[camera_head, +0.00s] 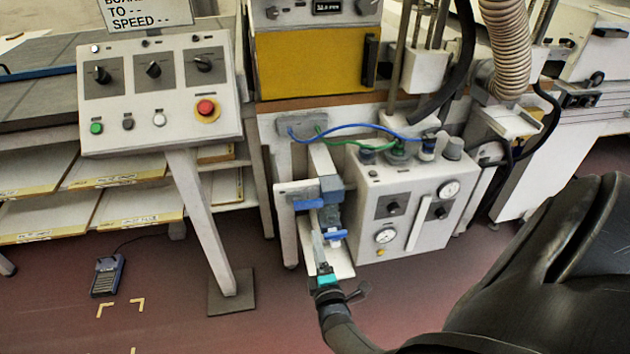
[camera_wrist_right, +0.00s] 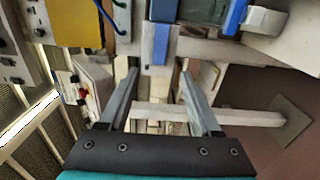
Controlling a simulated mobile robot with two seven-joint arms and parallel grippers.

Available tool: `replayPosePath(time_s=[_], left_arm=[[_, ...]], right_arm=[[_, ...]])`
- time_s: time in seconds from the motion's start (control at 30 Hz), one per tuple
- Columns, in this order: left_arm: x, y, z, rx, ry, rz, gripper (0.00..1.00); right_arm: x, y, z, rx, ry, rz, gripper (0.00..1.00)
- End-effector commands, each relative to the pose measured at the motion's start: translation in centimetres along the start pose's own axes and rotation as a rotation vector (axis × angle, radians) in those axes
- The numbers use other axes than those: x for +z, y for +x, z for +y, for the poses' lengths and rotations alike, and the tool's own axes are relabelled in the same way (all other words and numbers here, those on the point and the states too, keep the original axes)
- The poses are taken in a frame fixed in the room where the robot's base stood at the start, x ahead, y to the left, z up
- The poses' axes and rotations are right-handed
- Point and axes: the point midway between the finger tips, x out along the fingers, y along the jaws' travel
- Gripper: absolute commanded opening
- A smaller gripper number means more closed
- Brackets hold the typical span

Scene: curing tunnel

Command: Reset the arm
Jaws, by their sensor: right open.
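My right gripper (camera_head: 319,243) reaches in from the lower right in the head view, with a teal band behind its fingers. In the right wrist view, my right gripper (camera_wrist_right: 160,78) has its two grey fingers spread apart, with nothing held between them. In the head view its fingertips overlap the lower part of a pipe fitting with blue lever handles (camera_head: 306,204). I cannot tell whether they touch it. My left gripper is in neither view.
A white valve box with gauges (camera_head: 415,215) stands right of the gripper. A sloped control console (camera_head: 140,129) with a red button (camera_head: 206,108) stands left on a leg. A yellow panel (camera_head: 308,62) is behind. A foot pedal (camera_head: 108,276) lies on the floor (camera_head: 180,325), which is mostly clear.

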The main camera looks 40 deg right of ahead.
Motion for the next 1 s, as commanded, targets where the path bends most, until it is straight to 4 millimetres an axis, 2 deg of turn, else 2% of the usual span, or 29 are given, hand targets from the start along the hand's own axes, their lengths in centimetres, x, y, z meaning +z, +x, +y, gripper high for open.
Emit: replayPosePath(time_s=[0.4, 0.47, 0.57, 0.67, 0.77, 0.87, 1.0], left_arm=[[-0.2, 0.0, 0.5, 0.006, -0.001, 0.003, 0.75], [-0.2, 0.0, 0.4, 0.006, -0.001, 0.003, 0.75], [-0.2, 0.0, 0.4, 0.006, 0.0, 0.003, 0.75], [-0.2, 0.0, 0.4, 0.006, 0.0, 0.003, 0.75], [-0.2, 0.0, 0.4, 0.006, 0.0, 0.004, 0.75], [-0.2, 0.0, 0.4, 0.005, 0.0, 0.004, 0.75], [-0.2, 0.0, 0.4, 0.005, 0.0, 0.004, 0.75]], right_arm=[[-0.1, -0.1, -0.2, -0.006, 0.004, 0.003, 0.65], [-0.3, -0.4, -0.7, -0.027, 0.02, 0.016, 0.65], [-1.2, -1.7, -2.9, -0.11, 0.093, 0.061, 0.65], [-2.4, -4.2, -6.6, -0.264, 0.214, 0.115, 0.65], [-3.5, -8.1, -10.9, -0.463, 0.348, 0.141, 0.65], [-3.9, -12.7, -14.8, -0.666, 0.466, 0.121, 0.65], [-3.3, -20.1, -19.6, -0.944, 0.6, 0.015, 0.65]])
